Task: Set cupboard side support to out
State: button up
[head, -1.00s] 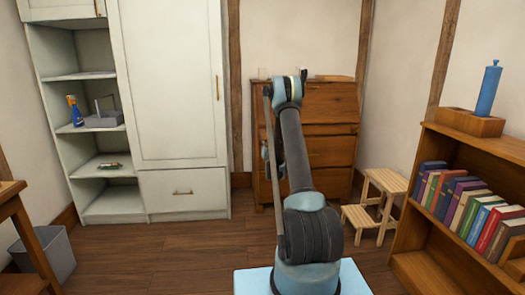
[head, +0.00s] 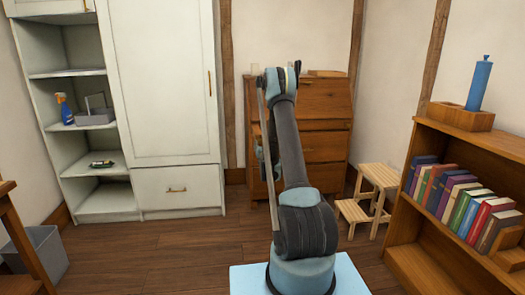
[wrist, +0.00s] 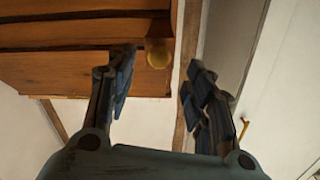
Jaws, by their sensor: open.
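The wooden bureau (head: 325,103) with a slanted front and drawers stands against the back wall, partly hidden behind my arm. A tall white cupboard (head: 165,80) with a door and a drawer stands to its left. In the wrist view the bureau's wood (wrist: 80,65) fills the upper left, with a round brass knob (wrist: 158,52) near its edge. I cannot tell for sure whether this knob belongs to a side support. My gripper (wrist: 156,78) is open and empty, its fingers apart below the knob in the picture. No contact shows. The head view mostly hides the gripper behind the arm.
Open shelves (head: 100,165) left of the cupboard door hold a spray bottle (head: 64,108) and a grey caddy (head: 96,117). A wooden step stool (head: 370,200) stands right of the bureau. A bookcase (head: 450,160) is at the right, a bin (head: 45,255) at the left.

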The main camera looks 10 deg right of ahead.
jog(key=shift+s, duration=1.15)
jog(key=s+a+r+n+g+y, duration=0.2)
jog(key=s+a+r+g, duration=0.15)
jog(key=s+r, duration=0.55)
jog(key=s+a+r+n+g, duration=0.1)
jog(key=s+r+g, duration=0.15)
jog(key=s, duration=0.45)
jog(key=s+a+r+g, duration=0.1)
jog(key=s+r, duration=0.2)
jog(key=s, duration=0.5)
jog(key=s+d+f+g, duration=0.1)
jog(key=s+f+g, duration=0.2)
jog(key=s, duration=1.1)
jog(key=s+d+f+g+h, duration=0.1)
jog(key=s+f+g, duration=0.1)
jog(key=s, duration=1.3)
jog(key=s+d+f+g, duration=0.1)
jog(key=s+f+g, duration=0.2)
jog(key=s, duration=1.1)
jog(key=shift+s+d+f+g+h, duration=0.3)
jog(key=shift+s+d+f, duration=0.05)
jog(key=shift+s+d, duration=0.05)
